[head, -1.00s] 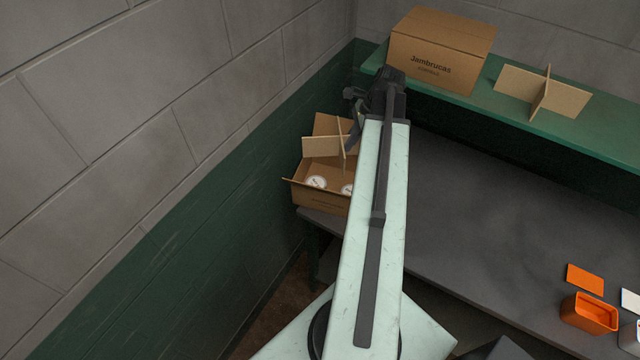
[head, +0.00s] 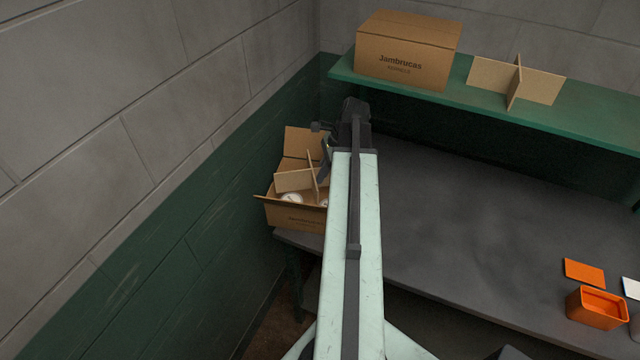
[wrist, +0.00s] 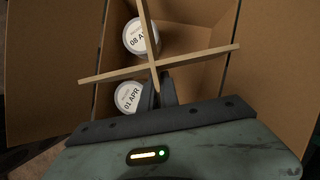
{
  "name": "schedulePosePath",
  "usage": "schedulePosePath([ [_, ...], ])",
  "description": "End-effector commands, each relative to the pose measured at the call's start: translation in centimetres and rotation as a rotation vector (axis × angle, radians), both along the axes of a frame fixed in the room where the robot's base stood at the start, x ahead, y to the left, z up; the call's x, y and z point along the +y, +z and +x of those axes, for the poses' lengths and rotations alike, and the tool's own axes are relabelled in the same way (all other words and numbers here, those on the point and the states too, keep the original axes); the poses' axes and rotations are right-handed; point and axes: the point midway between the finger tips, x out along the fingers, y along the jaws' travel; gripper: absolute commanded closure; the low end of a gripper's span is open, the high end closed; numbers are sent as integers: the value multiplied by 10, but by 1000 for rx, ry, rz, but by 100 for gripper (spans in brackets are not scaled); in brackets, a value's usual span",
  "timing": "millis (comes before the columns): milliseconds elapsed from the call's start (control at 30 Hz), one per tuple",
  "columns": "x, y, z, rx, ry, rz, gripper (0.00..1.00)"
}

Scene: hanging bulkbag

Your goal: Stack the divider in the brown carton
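The brown carton (head: 295,217) stands open at the left end of the grey bench, flaps spread. The cross-shaped cardboard divider (head: 294,181) is at its opening, its lower part reaching inside. In the wrist view the divider (wrist: 205,56) shows end-on as a cross over the carton's inside, slightly skewed to the carton walls (wrist: 222,75). My gripper (wrist: 158,93) is shut on one divider panel near the crossing. Round white lids marked "08 AP" (wrist: 140,36) and "01 APR" (wrist: 130,96) lie below it in the carton. My arm hides the carton's right side in the head view.
A block wall (head: 150,130) runs close along the carton's left. A green shelf (head: 590,115) above the bench holds a closed carton (head: 405,55) and another divider (head: 515,82). An orange tub (head: 597,308) stands at right; the bench middle (head: 480,210) is clear.

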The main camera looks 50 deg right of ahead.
Motion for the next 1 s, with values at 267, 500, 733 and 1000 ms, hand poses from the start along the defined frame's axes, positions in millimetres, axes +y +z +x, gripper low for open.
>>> schedulePosePath([
  [267,0,-7,0,0,1,0,100],
  [500,1,-15,0,0,1,0,100],
  [733,1,-20,1,0,1,0,100],
  [1000,1,-19,1,0,2,0,73],
])
